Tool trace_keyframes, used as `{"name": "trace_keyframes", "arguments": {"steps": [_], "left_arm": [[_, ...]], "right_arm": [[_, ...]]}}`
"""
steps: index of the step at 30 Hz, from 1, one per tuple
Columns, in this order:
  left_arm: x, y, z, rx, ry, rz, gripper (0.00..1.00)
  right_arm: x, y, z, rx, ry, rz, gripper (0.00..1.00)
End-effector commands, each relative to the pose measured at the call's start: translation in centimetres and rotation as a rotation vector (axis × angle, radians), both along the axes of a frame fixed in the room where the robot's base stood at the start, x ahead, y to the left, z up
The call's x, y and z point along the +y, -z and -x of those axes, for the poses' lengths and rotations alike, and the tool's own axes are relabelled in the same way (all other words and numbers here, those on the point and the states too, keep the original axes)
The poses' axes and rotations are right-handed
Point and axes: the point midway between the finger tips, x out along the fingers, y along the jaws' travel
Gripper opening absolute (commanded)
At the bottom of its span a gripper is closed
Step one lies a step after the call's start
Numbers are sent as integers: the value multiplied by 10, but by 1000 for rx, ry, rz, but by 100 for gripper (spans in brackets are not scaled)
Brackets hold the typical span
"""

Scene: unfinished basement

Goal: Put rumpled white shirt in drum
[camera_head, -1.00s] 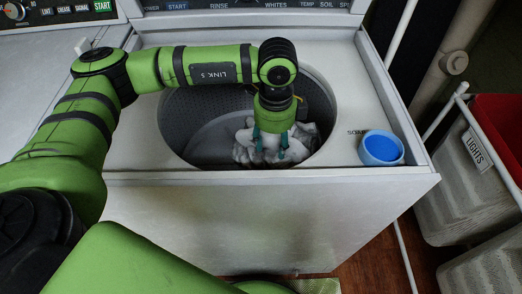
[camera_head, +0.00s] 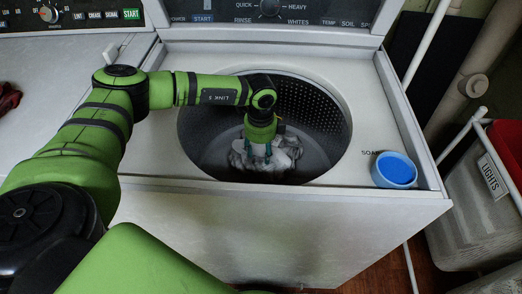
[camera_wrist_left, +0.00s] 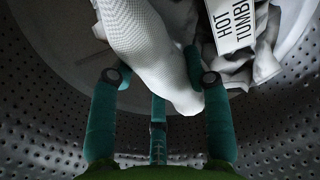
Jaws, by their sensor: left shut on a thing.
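The rumpled white shirt (camera_head: 279,156) is inside the washer drum (camera_head: 318,122), bunched up in the drum's lower part. My left gripper (camera_head: 259,155) reaches down into the drum and is shut on the shirt. In the left wrist view the teal fingers (camera_wrist_left: 158,85) are around a bulging white fold of the shirt (camera_wrist_left: 150,45). A white tag reading HOT TUMBLE lies on the shirt there. The perforated grey drum wall (camera_wrist_left: 45,125) surrounds it. How much of the shirt touches the drum floor I cannot tell. My right gripper is not in view.
A cup of blue liquid (camera_head: 394,170) stands on the washer top at the right of the opening. A hamper labelled LIGHTS (camera_head: 470,200) stands on the floor at right. The control panel (camera_head: 280,14) rises behind the drum. A dark red cloth (camera_head: 8,98) lies at far left.

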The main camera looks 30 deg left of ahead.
Motion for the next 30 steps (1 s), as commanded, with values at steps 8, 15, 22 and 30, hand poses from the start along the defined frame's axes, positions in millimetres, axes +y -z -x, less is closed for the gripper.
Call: {"name": "trace_keyframes", "arguments": {"steps": [8, 15, 22, 30], "left_arm": [[0, 11, -1, -3, 0, 1, 0], [0, 15, -1, -2, -1, 1, 0], [-1, 22, -1, -3, -1, 2, 0], [0, 22, -1, -2, -1, 1, 72]], "right_arm": [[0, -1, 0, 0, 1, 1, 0], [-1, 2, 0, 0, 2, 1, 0], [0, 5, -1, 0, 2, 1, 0], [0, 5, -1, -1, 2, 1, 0]]}}
